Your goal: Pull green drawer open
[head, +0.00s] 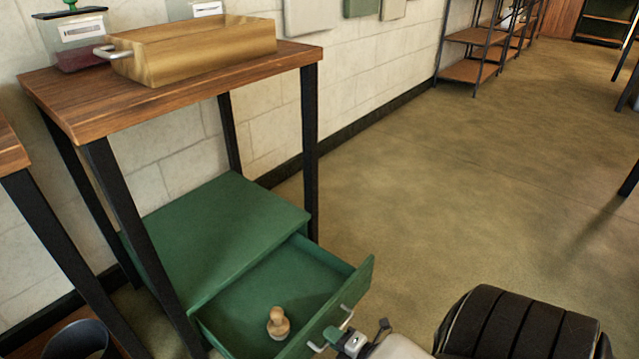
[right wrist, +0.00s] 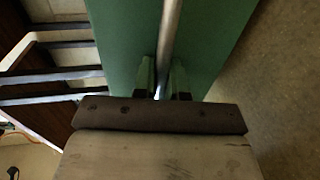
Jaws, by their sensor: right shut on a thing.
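The green drawer (head: 352,279) is pulled well out of the low green cabinet (head: 215,228), and its inside shows. A small light-wood knob-shaped piece (head: 278,322) stands in it. The metal bar handle (head: 347,314) is on the drawer's front. My right gripper (head: 348,338) is at this handle, at the bottom of the head view. In the right wrist view, the fingers (right wrist: 161,84) are shut around the handle bar (right wrist: 171,32), against the green front (right wrist: 215,40). My left gripper is not in view.
The cabinet stands under a wooden table (head: 180,92) with black legs. A wooden box (head: 195,50) with a metal handle and a labelled container (head: 80,35) are on the table. A dark bucket (head: 80,338) is at the lower left.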

